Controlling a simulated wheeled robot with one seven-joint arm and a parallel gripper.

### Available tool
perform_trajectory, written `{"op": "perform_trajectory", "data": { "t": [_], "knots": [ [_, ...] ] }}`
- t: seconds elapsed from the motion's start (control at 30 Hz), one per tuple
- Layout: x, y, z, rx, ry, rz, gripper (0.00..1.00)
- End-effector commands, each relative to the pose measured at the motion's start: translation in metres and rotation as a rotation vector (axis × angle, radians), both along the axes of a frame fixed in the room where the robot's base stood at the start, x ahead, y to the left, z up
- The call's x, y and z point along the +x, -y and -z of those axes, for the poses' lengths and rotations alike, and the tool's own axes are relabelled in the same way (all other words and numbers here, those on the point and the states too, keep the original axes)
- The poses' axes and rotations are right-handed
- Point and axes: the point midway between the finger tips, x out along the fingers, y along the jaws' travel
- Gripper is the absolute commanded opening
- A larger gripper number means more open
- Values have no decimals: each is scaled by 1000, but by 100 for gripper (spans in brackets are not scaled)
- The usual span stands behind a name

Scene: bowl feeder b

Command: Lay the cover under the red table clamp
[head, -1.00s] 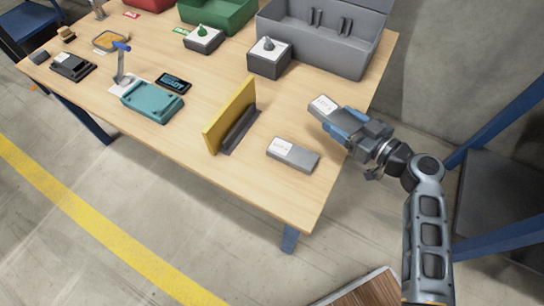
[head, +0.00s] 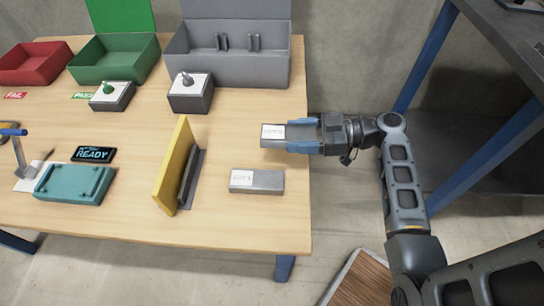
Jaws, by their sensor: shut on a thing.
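My gripper (head: 290,135) is shut on a grey cover (head: 272,132) with a white label, over the right side of the table. It reaches in from the right, with its blue fingers on either side of the cover. A second grey labelled cover (head: 270,182) lies on the table nearer the front edge. No red table clamp is seen; a clamp with a blue handle (head: 14,132) is partly in view at the left edge.
A yellow upright panel (head: 172,165) stands left of the covers. A teal fixture (head: 75,184) and a READY display (head: 93,154) lie further left. Two switch boxes, a grey bin (head: 200,68), a green bin (head: 115,68) and a red bin (head: 35,75) stand behind.

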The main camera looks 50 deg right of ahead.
Motion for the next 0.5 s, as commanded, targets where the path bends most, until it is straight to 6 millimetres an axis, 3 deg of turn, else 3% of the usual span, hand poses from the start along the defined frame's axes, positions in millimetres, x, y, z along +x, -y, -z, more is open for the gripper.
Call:
{"op": "perform_trajectory", "data": {
  "t": [0.2, 0.5],
  "knots": [
    [30, -26, 23, 0, 0, -1, 20],
    [40, -34, 45, 1, 0, 2, 20]
  ]
}}
